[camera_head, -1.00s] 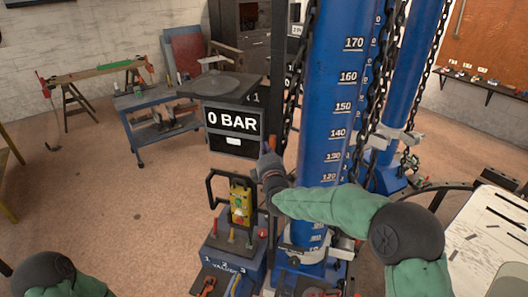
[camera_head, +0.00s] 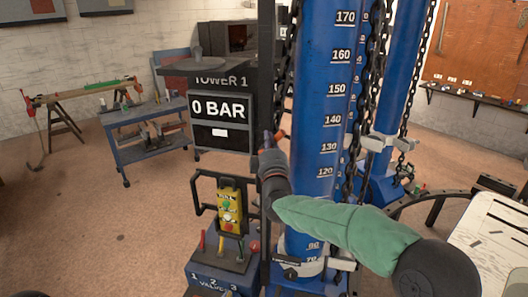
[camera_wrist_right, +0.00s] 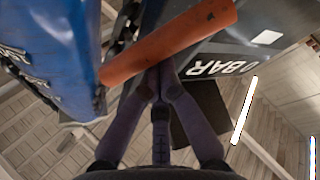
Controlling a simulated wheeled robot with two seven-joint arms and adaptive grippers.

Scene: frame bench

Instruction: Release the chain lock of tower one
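Tower one is the big blue column (camera_head: 318,100) with a white number scale, beside the sign TOWER 1 (camera_head: 221,81). A dark chain (camera_head: 285,75) hangs along its left side. An orange lever (camera_head: 279,135) shows beside the chain; its orange bar (camera_wrist_right: 170,40) crosses the right wrist view. My right gripper (camera_head: 268,140) is at the lever, left of the column. In the right wrist view its fingers (camera_wrist_right: 158,72) converge with tips together at the bar's lower edge. The bar lies across the tips, not visibly between them. My left gripper is out of view.
A gauge board (camera_head: 218,108) reads 0 BAR. A valve stand (camera_head: 222,268) with a yellow control box (camera_head: 229,205) stands below my right gripper. A second blue column (camera_head: 398,80) stands behind on the right. A white-topped table (camera_head: 490,235) is at the right edge.

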